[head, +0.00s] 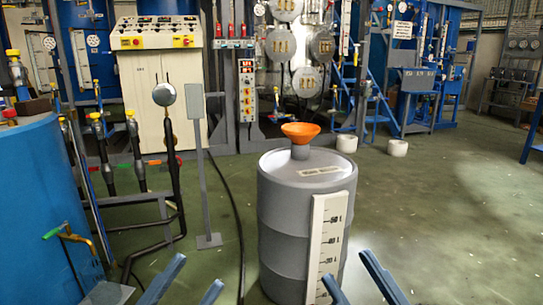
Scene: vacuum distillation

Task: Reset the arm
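My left gripper (199,271) shows at the bottom of the head view, left of the grey drum. Its two blue-grey fingers are apart, with nothing between them. My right gripper (347,267) shows at the bottom, over the drum's lower right side in the picture. Its two fingers are also apart, and I see nothing held. The rest of both arms is mostly out of the frame.
The grey drum (280,210) stands ahead with an orange funnel (300,130) on top and a white level scale (328,235). A blue tank (40,210) and pipes fill the left. A control cabinet (158,95) stands behind. Green floor (450,220) is clear at right.

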